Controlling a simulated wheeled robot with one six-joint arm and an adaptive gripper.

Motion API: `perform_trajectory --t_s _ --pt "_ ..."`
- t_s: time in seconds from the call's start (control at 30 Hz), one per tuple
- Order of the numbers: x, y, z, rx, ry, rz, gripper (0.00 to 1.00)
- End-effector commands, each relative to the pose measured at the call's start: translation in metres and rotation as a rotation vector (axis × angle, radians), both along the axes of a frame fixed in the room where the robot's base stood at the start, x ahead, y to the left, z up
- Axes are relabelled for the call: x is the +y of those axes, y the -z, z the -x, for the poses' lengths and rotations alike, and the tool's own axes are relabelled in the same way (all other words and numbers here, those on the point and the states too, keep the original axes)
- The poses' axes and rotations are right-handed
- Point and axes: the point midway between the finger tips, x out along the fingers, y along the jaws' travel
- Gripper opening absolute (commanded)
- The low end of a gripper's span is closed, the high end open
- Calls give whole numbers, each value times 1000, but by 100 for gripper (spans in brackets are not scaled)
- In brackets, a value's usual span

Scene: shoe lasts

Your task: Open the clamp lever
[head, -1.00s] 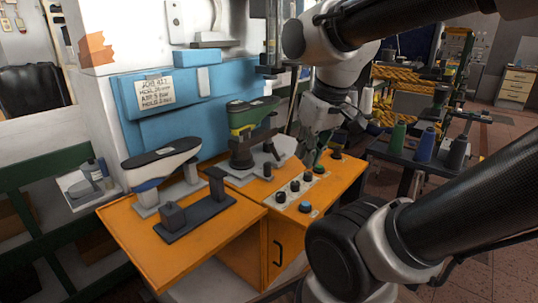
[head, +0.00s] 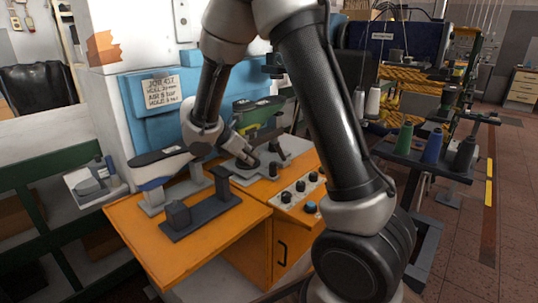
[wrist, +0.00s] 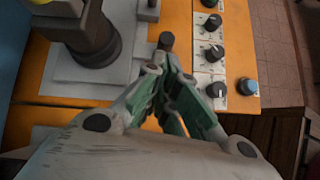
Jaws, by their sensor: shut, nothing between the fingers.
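A dark post with a rounded top (wrist: 166,41) stands at the right edge of a grey base plate (wrist: 85,72); it looks like the clamp lever, but I cannot tell for sure. In the head view this post (head: 273,169) stands just right of my gripper (head: 253,163). In the wrist view the fingers of my gripper (wrist: 167,68) are closed, empty, and point at the post from just below it in the picture. I cannot tell whether they touch it.
Black knobs and a blue knob (wrist: 247,86) sit on a panel to the right. A second last (head: 160,155) and a dark bracket (head: 205,213) stand on the orange table (head: 150,237) at left. A blue machine front (head: 165,128) rises behind.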

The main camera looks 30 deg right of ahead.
Motion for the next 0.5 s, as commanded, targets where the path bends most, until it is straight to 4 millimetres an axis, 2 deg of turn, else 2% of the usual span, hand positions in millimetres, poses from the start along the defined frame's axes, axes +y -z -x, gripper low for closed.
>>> perform_trajectory --t_s 0.03,0.1,0.5 --pt "3 -7 -10 11 -66 22 0" --pt "4 -9 -15 40 -130 46 0" --pt "4 -9 -14 66 -151 50 0"
